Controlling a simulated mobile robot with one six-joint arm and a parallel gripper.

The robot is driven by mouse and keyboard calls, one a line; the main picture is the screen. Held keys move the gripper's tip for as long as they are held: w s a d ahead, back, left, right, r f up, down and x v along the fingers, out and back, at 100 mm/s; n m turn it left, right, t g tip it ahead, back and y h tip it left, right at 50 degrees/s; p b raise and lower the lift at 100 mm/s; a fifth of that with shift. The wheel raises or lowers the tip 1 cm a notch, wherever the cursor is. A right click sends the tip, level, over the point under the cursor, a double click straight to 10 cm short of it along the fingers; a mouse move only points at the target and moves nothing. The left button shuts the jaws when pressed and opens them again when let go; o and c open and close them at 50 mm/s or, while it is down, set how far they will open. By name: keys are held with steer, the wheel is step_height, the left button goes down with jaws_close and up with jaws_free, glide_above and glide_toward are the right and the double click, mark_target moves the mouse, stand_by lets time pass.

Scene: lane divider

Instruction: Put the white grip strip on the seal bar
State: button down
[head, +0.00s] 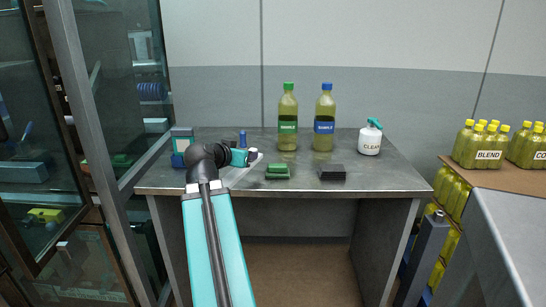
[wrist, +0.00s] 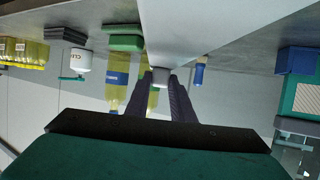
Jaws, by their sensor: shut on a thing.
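My gripper (head: 252,157) is over the left part of the grey table, partly hidden by my arm. In the wrist view my gripper (wrist: 160,82) has its dark fingers shut on the end of a long pale strip, the white grip strip (wrist: 182,30). The strip also shows as a white piece beside my wrist in the head view (head: 234,175). A teal and blue device (head: 181,145) stands at the table's back left; it also shows at the right of the wrist view (wrist: 301,95). I cannot tell whether it carries the seal bar.
A small blue item (head: 242,139) stands close behind my gripper. A green block (head: 277,172) and a dark block (head: 332,173) lie to the right. Green-capped (head: 288,118) and blue-capped (head: 324,118) bottles and a white spray container (head: 370,138) stand behind. The table's right front is clear.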

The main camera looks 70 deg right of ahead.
mark_target(252, 148)
steer(key=shift+w+d+r+p, duration=0.1)
steer(key=shift+d+r+p, duration=0.1)
steer(key=shift+p, duration=0.4)
steer(key=shift+d+p, duration=0.25)
steer(key=shift+p, duration=0.5)
steer(key=d+p, duration=0.1)
steer(key=p, duration=0.1)
steer(key=shift+p, duration=0.4)
steer(key=d+p, duration=0.1)
steer(key=p, duration=0.5)
steer(key=shift+w+d, duration=0.1)
steer(key=shift+d, duration=0.25)
steer(key=p+x, duration=0.1)
steer(key=p, duration=0.6)
steer(key=shift+d, duration=0.35)
steer(key=d+p, duration=0.1)
steer(key=d, duration=0.2)
steer(key=d+f+p, duration=0.1)
steer(key=d, duration=0.3)
steer(key=w+d+p, duration=0.1)
steer(key=d, duration=0.2)
steer(key=shift+d+f, duration=0.2)
steer(key=shift+d, duration=0.15)
steer(key=shift+f, duration=0.1)
steer(key=shift+f+p, duration=0.7)
steer(key=shift+f, duration=1)
